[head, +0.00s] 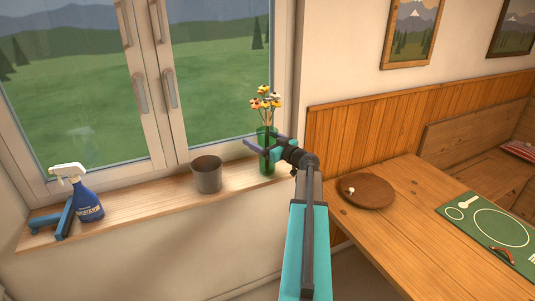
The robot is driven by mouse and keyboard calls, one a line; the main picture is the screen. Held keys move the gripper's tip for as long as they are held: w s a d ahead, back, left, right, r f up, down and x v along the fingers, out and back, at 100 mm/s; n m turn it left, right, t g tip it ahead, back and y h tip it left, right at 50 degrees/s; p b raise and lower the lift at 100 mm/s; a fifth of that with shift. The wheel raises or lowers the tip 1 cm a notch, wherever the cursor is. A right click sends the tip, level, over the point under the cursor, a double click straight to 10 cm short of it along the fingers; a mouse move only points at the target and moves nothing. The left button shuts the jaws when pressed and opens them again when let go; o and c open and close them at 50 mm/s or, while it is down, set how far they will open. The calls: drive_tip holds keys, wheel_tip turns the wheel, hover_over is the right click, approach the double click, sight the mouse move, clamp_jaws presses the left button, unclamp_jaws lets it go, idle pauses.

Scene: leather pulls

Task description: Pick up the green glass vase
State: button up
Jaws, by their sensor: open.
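The green glass vase (266,165) stands upright at the right end of the wooden windowsill, in front of the window. It holds several yellow and orange flowers (265,103). My gripper (263,146) is open at the vase's upper part, with one finger reaching left across its front and the other behind or beside its right edge. The jaws and wrist hide part of the vase's middle. I cannot tell whether the fingers touch the glass.
A grey pot (207,174) stands on the windowsill (145,204) left of the vase. A blue spray bottle (86,202) and a blue object (65,220) are farther left. A wooden table (385,224) with a round board (366,190) and green placemat (490,236) is at right.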

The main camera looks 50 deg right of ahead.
sight(262, 131)
drive_tip(key=c, duration=1.9)
drive_tip(key=shift+o, duration=0.2)
drive_tip(key=shift+r, duration=0.15)
drive_tip(key=shift+r+b, duration=0.5)
drive_tip(key=shift+r, duration=0.95)
drive_tip(key=shift+s+d+r, duration=0.1)
drive_tip(key=shift+s+r, duration=0.05)
drive_tip(key=shift+r, duration=0.05)
drive_tip(key=s+d+b, duration=0.1)
drive_tip(key=s+d, duration=0.2)
drive_tip(key=s, duration=0.3)
drive_tip(key=s+d+r+b, duration=0.1)
drive_tip(key=s+d+b, duration=0.1)
drive_tip(key=s+d, duration=0.2)
drive_tip(key=s, duration=0.3)
drive_tip(key=shift+s+d+r+b, duration=0.3)
